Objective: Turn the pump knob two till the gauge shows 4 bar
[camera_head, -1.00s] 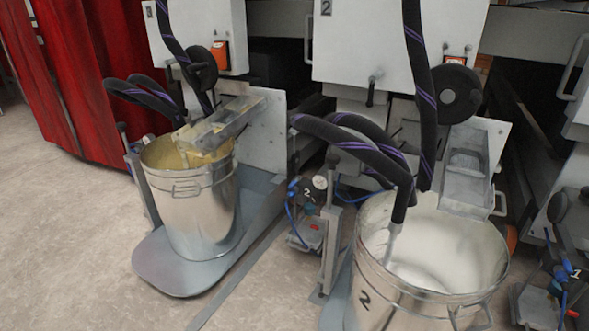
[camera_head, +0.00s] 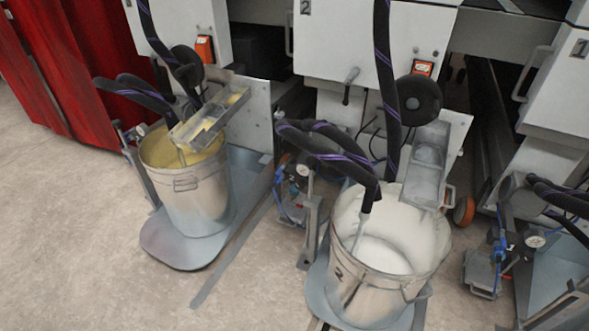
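The pump marked 2 (camera_head: 291,188) stands between the two metal buckets, with blue tubing on it. Its small round pressure gauge (camera_head: 303,170) has a pale face; the needle and reading are too small to tell. I cannot make out the pump knob clearly at this size. The bucket with white coating (camera_head: 362,290) stands just right of this pump, and thick black hoses with purple stripes hang over its rim. Neither of my grippers is in view.
A bucket with yellowish coating (camera_head: 194,200) stands on a grey base at left. Another pump (camera_head: 485,265) with a gauge (camera_head: 536,241) stands at right. White machine housings (camera_head: 370,40) line the back. The floor (camera_head: 90,260) is clear at front left.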

